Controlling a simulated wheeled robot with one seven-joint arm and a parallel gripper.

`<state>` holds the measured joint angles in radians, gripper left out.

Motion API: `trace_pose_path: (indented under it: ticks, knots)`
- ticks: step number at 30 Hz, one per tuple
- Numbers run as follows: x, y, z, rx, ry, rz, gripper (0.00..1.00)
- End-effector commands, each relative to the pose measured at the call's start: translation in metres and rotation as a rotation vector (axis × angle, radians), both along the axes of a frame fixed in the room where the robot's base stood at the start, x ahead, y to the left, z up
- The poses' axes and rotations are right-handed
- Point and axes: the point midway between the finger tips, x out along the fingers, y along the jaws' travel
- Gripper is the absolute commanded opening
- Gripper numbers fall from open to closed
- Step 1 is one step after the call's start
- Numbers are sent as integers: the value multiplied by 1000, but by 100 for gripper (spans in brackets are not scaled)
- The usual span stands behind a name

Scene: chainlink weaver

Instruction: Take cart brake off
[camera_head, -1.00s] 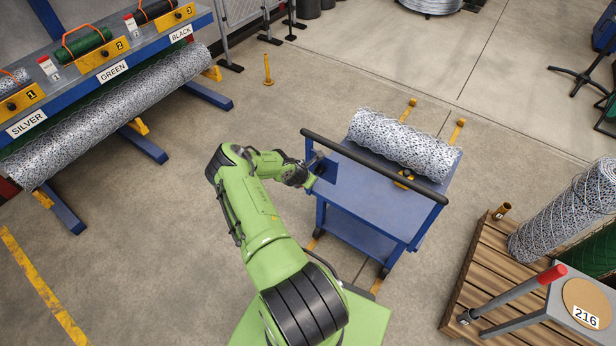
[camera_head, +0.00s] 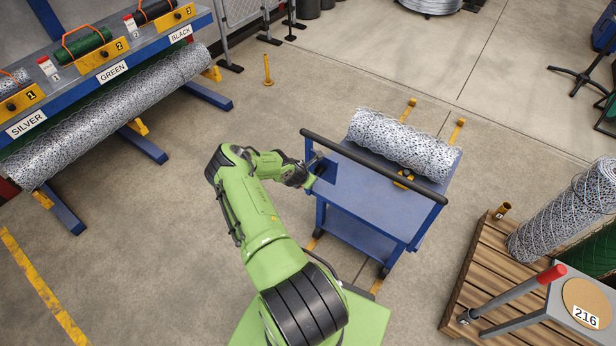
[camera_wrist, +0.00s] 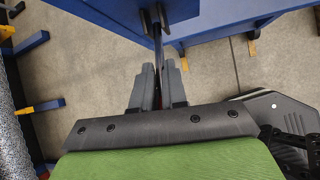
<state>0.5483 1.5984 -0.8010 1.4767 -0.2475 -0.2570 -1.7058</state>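The blue cart (camera_head: 375,200) stands in the middle of the head view with a dark push bar (camera_head: 375,168) along its near top edge. A dark upright brake lever (camera_wrist: 158,42) shows at the cart's blue side in the wrist view. My gripper (camera_wrist: 159,66) has its two grey fingers close on both sides of this lever, and they look shut on it. In the head view my gripper (camera_head: 312,168) is at the cart's left corner, by the end of the push bar. Its fingertips are too small there to make out.
A mesh roll (camera_head: 405,143) lies on the cart. A rack (camera_head: 130,62) with labelled rolls stands at the left. A wooden pallet (camera_head: 480,265) with upright rolls and a red-handled lever (camera_head: 552,273) is at the right.

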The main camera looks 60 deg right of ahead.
Motion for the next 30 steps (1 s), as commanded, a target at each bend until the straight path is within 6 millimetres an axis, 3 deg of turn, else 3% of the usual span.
trace_pose_path:
  ticks: [1, 9, 17, 20, 30]
  knots:
    - [11, 5, -2, 11, -19, 17, 18]
    - [6, 3, -2, 9, -12, 9, 58]
    - [4, 3, 0, 7, -8, 5, 58]
    - [4, 8, 9, 5, -7, 4, 58]
    - [2, 62, 85, 7, -12, 5, 58]
